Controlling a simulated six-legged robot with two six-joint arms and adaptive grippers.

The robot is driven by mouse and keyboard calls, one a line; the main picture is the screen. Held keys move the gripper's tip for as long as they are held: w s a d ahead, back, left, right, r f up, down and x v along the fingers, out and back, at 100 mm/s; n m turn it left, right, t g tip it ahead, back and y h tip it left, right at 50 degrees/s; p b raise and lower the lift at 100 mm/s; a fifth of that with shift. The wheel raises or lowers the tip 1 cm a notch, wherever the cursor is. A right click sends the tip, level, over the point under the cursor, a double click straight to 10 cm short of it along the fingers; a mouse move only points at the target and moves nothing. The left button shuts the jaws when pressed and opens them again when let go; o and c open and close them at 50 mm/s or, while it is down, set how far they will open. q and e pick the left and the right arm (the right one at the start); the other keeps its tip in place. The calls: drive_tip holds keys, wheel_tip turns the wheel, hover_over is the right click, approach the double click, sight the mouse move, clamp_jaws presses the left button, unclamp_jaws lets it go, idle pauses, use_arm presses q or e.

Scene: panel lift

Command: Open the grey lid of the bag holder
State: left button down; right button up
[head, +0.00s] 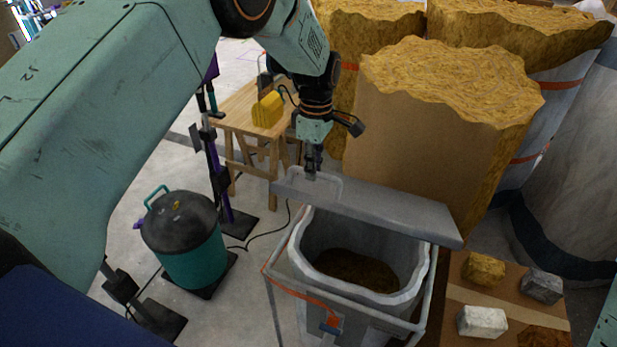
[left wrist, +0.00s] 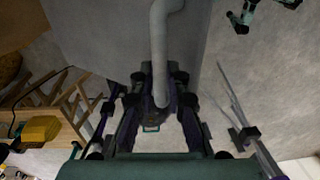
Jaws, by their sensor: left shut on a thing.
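The grey lid (head: 400,212) stands raised along the back of the bag holder (head: 276,292), and the holder's mouth is uncovered. A light bag (head: 318,232) hangs open in the frame, with dark brown material (head: 357,270) inside. My left gripper (head: 313,170) is at the lid's left end, shut on its grey handle (head: 340,188). In the left wrist view the handle (left wrist: 160,45) is a round bar running down between the fingers of my left gripper (left wrist: 160,98), with the lid's grey face (left wrist: 110,40) behind it. My right gripper is out of view.
Tall bales (head: 430,130) with tan fibrous tops stand close behind the lid. A teal canister (head: 190,255) with a dark top is at the left. A wooden trestle table (head: 240,108) carries a yellow object (head: 267,109). A board with several blocks (head: 482,322) lies right of the holder.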

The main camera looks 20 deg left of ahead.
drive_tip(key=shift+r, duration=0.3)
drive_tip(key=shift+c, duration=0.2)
